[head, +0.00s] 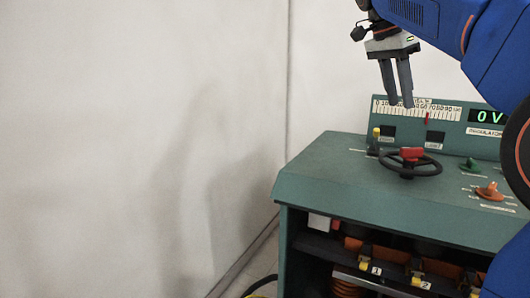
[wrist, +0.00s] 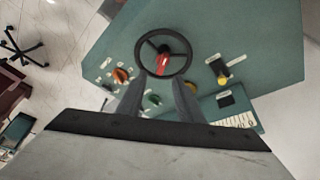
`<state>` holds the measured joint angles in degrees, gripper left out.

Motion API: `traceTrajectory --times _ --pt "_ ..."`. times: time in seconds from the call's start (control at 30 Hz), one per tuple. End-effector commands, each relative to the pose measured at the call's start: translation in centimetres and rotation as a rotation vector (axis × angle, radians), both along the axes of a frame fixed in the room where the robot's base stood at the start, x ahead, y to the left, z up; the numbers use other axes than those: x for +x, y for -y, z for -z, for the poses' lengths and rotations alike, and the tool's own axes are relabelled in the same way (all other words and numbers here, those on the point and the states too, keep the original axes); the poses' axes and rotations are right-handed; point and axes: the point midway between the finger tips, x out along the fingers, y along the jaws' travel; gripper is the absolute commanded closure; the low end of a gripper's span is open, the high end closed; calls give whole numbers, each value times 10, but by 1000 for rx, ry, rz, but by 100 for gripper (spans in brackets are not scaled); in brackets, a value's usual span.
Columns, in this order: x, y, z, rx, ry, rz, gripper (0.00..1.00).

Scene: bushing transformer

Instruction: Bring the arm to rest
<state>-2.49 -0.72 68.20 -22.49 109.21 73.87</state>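My gripper (head: 399,105) hangs pointing down above the green console (head: 345,178), in front of its upright scale panel. Its two dark fingers stand slightly apart with nothing between them. In the wrist view the fingers (wrist: 158,90) show a gap, and the black handwheel (wrist: 184,45) with a red grip lies below and beyond their tips. In the head view the handwheel (head: 418,171) sits on the console top, clear of the gripper. My blue arm (head: 430,15) reaches in from the upper right.
The scale panel has a red pointer (head: 427,118) and a display (head: 488,116) reading 0 V. An orange knob (head: 489,192), a green knob (head: 470,166) and a yellow-topped switch (head: 375,140) stand on the console. The space left of the console is open to the wall.

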Motion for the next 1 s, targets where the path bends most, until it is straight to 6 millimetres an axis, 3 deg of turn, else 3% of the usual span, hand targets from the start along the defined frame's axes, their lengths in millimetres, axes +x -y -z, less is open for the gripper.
traceTrajectory --times 0.47,0.77,1.0 --pt "-95 -20 123 52 -36 -605 67" --pt "-162 -41 227 56 -17 -952 67" --pt "-217 -57 320 32 15 -1199 67"
